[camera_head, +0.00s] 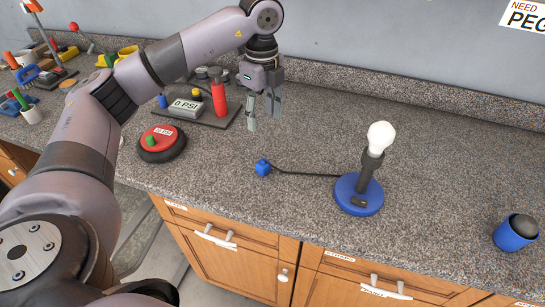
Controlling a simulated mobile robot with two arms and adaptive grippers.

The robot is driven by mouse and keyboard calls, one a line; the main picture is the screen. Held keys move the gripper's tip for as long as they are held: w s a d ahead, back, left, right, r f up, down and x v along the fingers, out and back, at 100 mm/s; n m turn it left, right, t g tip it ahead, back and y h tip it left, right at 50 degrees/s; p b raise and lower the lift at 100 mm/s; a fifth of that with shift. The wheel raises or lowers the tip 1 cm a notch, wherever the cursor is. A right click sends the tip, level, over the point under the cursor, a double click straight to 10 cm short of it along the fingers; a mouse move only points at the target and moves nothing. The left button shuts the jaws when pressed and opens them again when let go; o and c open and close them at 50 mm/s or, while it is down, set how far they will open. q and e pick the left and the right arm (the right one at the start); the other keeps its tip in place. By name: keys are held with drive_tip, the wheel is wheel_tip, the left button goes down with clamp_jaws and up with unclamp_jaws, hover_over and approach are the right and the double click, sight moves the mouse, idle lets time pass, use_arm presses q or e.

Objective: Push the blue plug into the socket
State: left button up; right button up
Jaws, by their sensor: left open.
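The blue plug (263,168) lies on the grey speckled counter, on the end of a black cord. The cord runs right to a lamp (360,190) with a round blue base and a white bulb. My left gripper (263,112) is open and empty, pointing down above the counter, farther back than the plug. It does not touch the plug. I cannot make out a socket for the plug in this view. My right gripper is not in view.
A round red-and-black device (161,146) sits left of the plug. A blue cup (515,232) stands far right. The counter between plug and back wall is clear.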

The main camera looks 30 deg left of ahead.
sight(263, 163)
use_arm(q)
drive_tip(key=f, duration=0.2)
drive_tip(key=s+f+p, duration=0.1)
drive_tip(key=f, duration=0.1)
drive_tip(key=f+p, duration=0.1)
drive_tip(key=f, duration=0.1)
drive_tip(key=shift+s+f, duration=0.2)
drive_tip(key=shift+s, duration=0.2)
drive_tip(key=f, duration=0.3)
drive_tip(key=shift+w+f+p, duration=0.15)
drive_tip(key=shift+w+p, duration=0.15)
drive_tip(key=shift+w, duration=0.05)
drive_tip(key=shift+f, duration=0.6)
drive_tip(key=shift+s+f+p, duration=0.1)
drive_tip(key=shift+f+p, duration=0.15)
drive_tip(key=shift+p, duration=0.05)
wheel_tip(263, 163, down, 4)
drive_tip(key=shift+r+p, duration=0.2)
drive_tip(key=shift+p, duration=0.65)
drive_tip(key=shift+f, duration=0.6)
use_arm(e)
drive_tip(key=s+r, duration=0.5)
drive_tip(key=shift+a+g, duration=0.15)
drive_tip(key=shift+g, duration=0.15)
use_arm(q)
drive_tip(key=shift+c, duration=0.4)
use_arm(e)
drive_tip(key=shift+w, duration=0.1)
